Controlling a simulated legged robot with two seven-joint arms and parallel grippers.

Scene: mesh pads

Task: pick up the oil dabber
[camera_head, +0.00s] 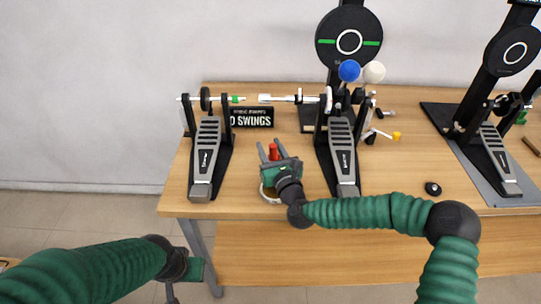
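A small red upright object (273,151), likely the oil dabber, stands on the table between the two pedals. My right gripper (271,148) reaches in over the table from the front right. Its two fingers are apart, one on each side of the red object, with a visible gap on the left. The gripper body hides the lower part of the object, and I cannot tell whether a finger touches it. My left gripper (172,293) is low at the front left, off the table, and its fingers are mostly hidden.
A round tan-rimmed item (267,192) lies under my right gripper. A left pedal (206,160), a middle pedal (342,160) and a right pedal (495,160) stand on the wooden table (400,165). A black sign (252,118) stands behind. A small black knob (433,188) lies near the front edge.

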